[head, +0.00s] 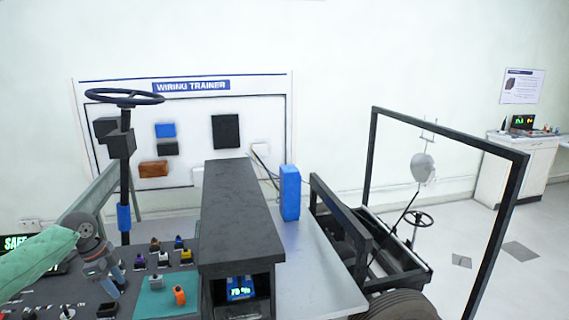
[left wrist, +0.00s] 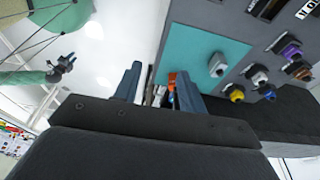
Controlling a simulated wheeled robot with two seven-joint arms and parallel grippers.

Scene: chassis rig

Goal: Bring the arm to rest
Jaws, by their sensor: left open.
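My left arm in its green sleeve comes in from the left in the head view. My left gripper (head: 110,285) is over the dark control panel, beside the teal patch (head: 150,303). In the left wrist view my left gripper (left wrist: 158,85) has its two blue-grey fingers apart, with nothing held between them. An orange switch (left wrist: 171,80) shows behind the gap; it also shows on the teal patch in the head view (head: 179,295). A second green-sleeved arm, seemingly my right, shows in the left wrist view with a small gripper (left wrist: 66,66); its jaws are too small to judge.
The panel carries several coloured switches (head: 155,245). A steering wheel on a post (head: 124,97) rises behind it. A black box-like housing (head: 240,215) stands right of the panel, a blue block (head: 290,192) behind. A black chassis frame (head: 440,130) stands at right.

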